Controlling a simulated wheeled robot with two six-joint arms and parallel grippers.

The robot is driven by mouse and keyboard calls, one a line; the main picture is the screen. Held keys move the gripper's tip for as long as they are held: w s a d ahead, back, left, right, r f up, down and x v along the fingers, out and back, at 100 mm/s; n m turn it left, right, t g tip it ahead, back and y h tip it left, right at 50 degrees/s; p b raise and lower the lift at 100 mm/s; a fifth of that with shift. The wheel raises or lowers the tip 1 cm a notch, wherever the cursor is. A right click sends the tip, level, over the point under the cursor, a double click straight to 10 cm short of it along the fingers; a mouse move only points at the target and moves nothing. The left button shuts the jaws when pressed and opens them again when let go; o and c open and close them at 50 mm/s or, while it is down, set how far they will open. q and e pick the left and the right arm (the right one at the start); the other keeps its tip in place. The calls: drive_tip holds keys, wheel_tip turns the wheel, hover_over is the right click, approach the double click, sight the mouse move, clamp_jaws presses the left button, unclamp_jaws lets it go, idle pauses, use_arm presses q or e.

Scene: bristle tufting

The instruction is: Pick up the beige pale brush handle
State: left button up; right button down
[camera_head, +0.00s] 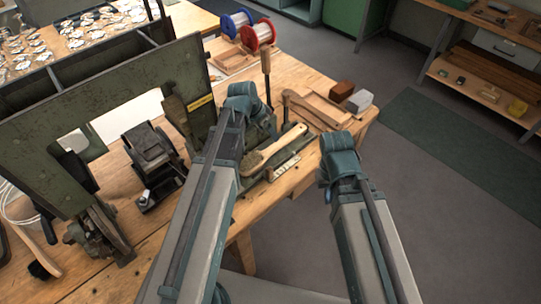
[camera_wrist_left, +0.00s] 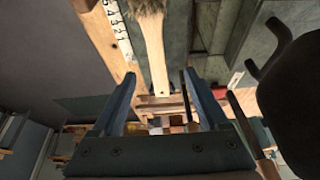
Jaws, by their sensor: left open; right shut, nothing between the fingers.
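The beige pale brush handle (camera_head: 279,147) lies slanted near the right edge of the wooden workbench, with its brush end toward the lower left. In the left wrist view, the handle (camera_wrist_left: 154,50) runs down from grey-brown bristles (camera_wrist_left: 146,5) and lines up between the fingers of my left gripper (camera_wrist_left: 158,80). That gripper is open and its fingers stand apart from the handle on both sides. I cannot tell how deep the handle sits between them. In the head view, my left arm covers much of its gripper. My right gripper (camera_head: 338,152) is shut and empty, beyond the bench's right edge.
A white ruler strip (camera_head: 283,167) lies beside the brush. An upright wooden handle (camera_head: 266,72) stands close by. A dark green metal machine (camera_head: 110,110) fills the left.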

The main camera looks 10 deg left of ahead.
sight(278, 144)
use_arm(q)
drive_tip(key=shift+b+x, duration=1.25)
drive_tip(key=shift+x, duration=0.7)
use_arm(e)
drive_tip(key=shift+f, duration=1.8)
use_arm(q)
drive_tip(key=b+x, duration=0.4)
drive_tip(key=x, duration=0.1)
drive_tip(key=shift+s+d+f+b, duration=0.15)
drive_tip(key=shift+d+b, duration=0.15)
drive_tip(key=shift+b, duration=0.1)
use_arm(e)
wheel_tip(278, 144, down, 5)
drive_tip(key=shift+r, duration=0.15)
use_arm(q)
clamp_jaws()
